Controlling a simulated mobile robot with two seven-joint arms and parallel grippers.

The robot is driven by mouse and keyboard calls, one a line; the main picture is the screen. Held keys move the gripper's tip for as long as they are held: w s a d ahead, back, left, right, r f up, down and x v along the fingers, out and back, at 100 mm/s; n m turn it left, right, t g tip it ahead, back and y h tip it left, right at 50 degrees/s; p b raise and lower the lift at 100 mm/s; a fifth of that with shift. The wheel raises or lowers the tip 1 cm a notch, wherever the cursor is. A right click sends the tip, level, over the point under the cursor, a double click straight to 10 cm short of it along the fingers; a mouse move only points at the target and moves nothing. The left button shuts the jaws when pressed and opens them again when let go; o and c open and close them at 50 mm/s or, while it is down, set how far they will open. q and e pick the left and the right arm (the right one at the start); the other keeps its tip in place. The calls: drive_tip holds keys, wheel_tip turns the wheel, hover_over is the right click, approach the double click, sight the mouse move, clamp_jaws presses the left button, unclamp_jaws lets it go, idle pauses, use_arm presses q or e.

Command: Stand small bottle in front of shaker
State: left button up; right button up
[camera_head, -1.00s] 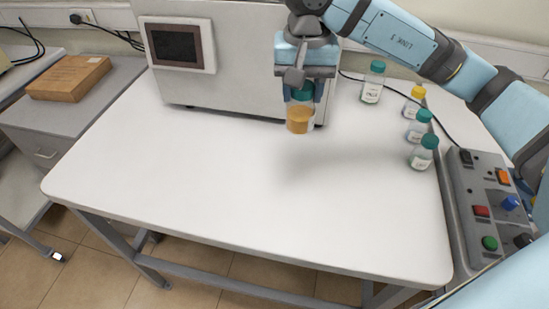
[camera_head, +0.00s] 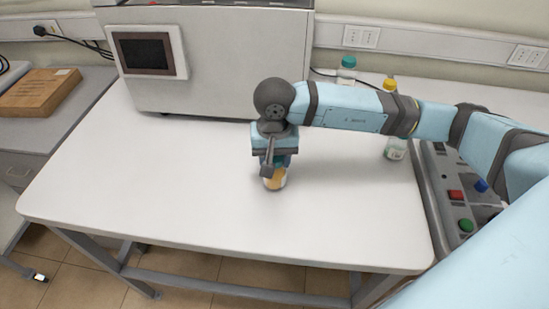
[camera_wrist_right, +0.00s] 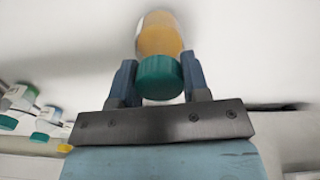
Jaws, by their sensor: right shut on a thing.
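The small bottle (camera_head: 274,181) holds orange-yellow liquid and has a teal cap that my gripper partly hides in the head view. My right gripper (camera_head: 272,163) is shut on the bottle at its cap. The right wrist view shows the bottle's amber body (camera_wrist_right: 158,36) and teal cap between the two fingers (camera_wrist_right: 158,82). The bottle is upright, low over or on the white table; I cannot tell if its base touches. The shaker (camera_head: 230,65), a large grey box with a dark screen, stands behind it at the back left. My left gripper is not in view.
The white table (camera_head: 150,200) is clear around the bottle. Other bottles stand at the right, one with a teal cap (camera_head: 347,70) and one clear (camera_head: 396,149), partly behind my arm. A control box with coloured buttons (camera_head: 450,190) sits at the right edge.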

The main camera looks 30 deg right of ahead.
drive_tip(key=shift+f, duration=0.3)
drive_tip(key=shift+f, duration=0.1)
drive_tip(key=shift+f+b, duration=0.15)
drive_tip(key=shift+b, duration=0.2)
drive_tip(key=o, duration=1)
drive_tip(key=shift+o, duration=0.2)
drive_tip(key=shift+r, duration=0.2)
